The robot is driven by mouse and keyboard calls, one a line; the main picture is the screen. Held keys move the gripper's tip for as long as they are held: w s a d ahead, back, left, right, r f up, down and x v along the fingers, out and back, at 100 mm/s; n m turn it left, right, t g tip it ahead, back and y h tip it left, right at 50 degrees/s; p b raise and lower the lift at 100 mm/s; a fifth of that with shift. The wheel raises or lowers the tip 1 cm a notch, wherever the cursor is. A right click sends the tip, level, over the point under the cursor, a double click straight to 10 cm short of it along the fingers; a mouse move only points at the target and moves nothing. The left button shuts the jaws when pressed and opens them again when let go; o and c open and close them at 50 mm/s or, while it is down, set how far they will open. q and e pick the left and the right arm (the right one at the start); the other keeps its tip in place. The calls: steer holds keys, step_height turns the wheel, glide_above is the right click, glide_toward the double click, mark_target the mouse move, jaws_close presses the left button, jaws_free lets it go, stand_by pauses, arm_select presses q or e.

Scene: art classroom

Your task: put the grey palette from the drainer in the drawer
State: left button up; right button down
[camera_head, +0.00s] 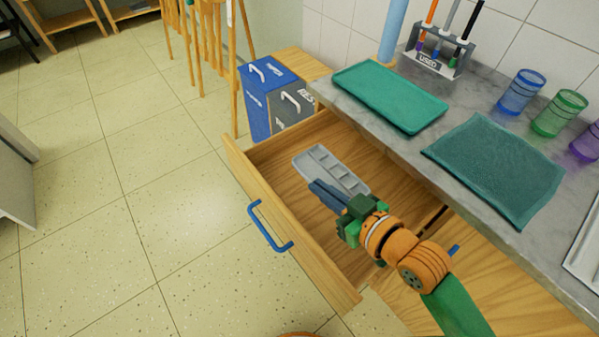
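Part of the palette's near edge is hidden by the gripper. My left gripper is not in view.
A grey stone counter (398,154) runs above the drawer at right, holding a green tray (388,95), a dark green cloth or mat (497,167), a brush holder (437,66) and coloured cups (521,92). Blue and grey bins (264,98) stand behind the drawer. Floor at left is clear.

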steer(key=w+a+f+b, duration=0.1)
steer(key=w+a+f, duration=0.1)
steer(key=w+f, duration=0.1)
steer(key=w+a+f+b, duration=0.2)
steer(key=w+f, duration=0.2)
steer(key=w+a+f+b, duration=0.2)
steer(key=w+f, duration=0.1)
steer(key=w, duration=0.1)
steer(key=shift+w+a+f, duration=0.25)
steer(key=shift+w+a, duration=0.1)
steer(key=shift+a, duration=0.05)
steer(key=shift+f, duration=1.25)
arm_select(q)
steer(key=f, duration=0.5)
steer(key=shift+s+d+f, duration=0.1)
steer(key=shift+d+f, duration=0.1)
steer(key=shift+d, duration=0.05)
arm_select(e)
steer(key=shift+s+f+b, duration=0.1)
steer(key=shift+f+b, duration=0.25)
steer(key=shift+b, duration=0.25)
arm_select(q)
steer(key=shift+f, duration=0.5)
